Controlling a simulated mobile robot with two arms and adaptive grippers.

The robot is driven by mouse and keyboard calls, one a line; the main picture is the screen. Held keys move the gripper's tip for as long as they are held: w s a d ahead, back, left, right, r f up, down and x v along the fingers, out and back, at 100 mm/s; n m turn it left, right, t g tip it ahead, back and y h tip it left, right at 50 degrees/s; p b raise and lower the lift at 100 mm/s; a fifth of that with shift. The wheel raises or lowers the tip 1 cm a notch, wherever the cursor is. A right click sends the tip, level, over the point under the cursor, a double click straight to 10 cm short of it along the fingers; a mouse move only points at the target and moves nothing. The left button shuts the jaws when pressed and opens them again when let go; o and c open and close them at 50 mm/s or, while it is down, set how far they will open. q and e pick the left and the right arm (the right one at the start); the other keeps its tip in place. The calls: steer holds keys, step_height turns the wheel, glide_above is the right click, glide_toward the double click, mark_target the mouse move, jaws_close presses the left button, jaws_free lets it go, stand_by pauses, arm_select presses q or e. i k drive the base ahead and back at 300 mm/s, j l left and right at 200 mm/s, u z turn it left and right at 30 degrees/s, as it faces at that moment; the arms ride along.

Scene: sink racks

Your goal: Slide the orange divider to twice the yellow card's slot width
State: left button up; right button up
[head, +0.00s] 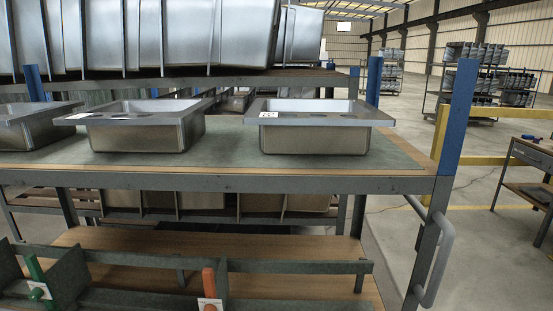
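An orange upright piece (209,283), which looks like the orange divider's handle, stands at the bottom edge of the head view on the lower rack. A grey upright plate (222,281) is just right of it. A white card (209,304) sits at its foot, partly cut off by the frame. A green upright piece (34,270) with another white card (39,291) is further left, by a grey plate (68,276). I see no yellow card. Slot widths are not readable here. Neither of my grippers is in view.
A grey rail (300,267) runs across the lower wooden shelf (130,243). Above, steel sinks (315,140) stand on the middle shelf (230,150). A blue post (459,110) and a grey handle (436,262) bound the rack at right. Open floor (480,240) lies beyond.

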mark_target(217, 289)
steer(key=j+u, duration=0.95)
steer(key=i+j+u, duration=0.1)
steer(key=j+u, duration=0.4)
steer(key=j, duration=0.15)
